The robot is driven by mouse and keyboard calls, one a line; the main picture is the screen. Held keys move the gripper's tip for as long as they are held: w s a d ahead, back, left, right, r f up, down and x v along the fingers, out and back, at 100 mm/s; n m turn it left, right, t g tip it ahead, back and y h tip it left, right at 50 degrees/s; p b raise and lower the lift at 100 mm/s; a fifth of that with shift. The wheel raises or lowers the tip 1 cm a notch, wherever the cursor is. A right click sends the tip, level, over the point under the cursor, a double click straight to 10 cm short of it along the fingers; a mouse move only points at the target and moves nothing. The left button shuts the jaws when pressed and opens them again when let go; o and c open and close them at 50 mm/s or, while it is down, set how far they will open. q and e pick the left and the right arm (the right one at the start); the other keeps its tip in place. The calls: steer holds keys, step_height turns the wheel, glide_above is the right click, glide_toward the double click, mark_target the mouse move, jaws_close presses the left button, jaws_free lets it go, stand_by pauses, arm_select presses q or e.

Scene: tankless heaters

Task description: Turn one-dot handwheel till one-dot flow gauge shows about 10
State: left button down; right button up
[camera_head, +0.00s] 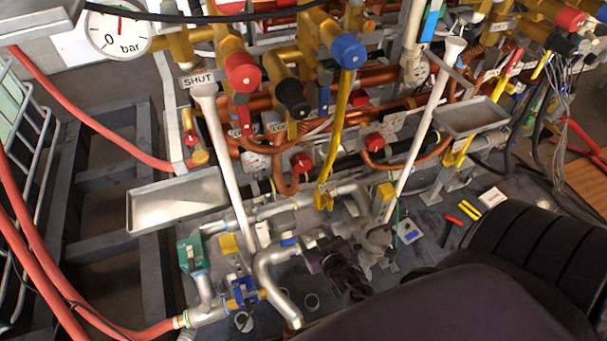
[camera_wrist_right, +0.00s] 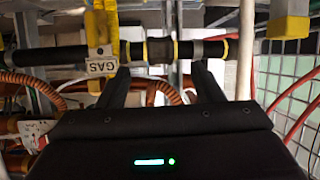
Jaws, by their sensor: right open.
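Two red handwheels, one at left (camera_head: 302,162) and one at right (camera_head: 374,142), sit low among the copper pipes. I cannot make out dots on either, so I cannot tell which is the one-dot handwheel. No flow gauge reading is legible. My right gripper (camera_wrist_right: 162,72) is open in the right wrist view. Its two dark fingers stand apart, tips close to a black pipe (camera_wrist_right: 55,56) with metal collars; I cannot tell if they touch. No handwheel shows between them. In the head view my dark right arm covers the lower right. My left gripper is out of view.
A round bar gauge (camera_head: 119,34) is at the upper left, near a SHUT tag (camera_head: 197,79). Metal trays (camera_head: 175,203) (camera_head: 470,117), slanting white pipes (camera_head: 225,165) and red hoses crowd the space. A GAS tag (camera_wrist_right: 103,58) hangs near the fingers.

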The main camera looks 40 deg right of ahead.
mark_target(303, 166)
steer(key=w+d+r+m+t+h+b, duration=0.1)
steer(key=w+r+t, duration=0.1)
steer(key=r, duration=0.5)
steer(key=w+d+r+m+t+h+b, duration=0.1)
steer(key=w+d+r+t, duration=0.15)
steer(key=r, duration=0.55)
steer(key=x, duration=0.6)
steer(key=shift+w+a+r, duration=0.1)
steer(key=shift+a+r, duration=0.1)
steer(key=shift+a, duration=0.1)
steer(key=shift+w+d, duration=0.15)
steer(key=shift+w, duration=0.25)
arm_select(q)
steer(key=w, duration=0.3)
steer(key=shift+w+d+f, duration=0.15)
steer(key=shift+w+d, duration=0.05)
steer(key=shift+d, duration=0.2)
arm_select(e)
steer(key=shift+c, duration=0.3)
steer(key=c, duration=0.6)
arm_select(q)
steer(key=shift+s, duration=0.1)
arm_select(e)
steer(key=shift+c, duration=0.2)
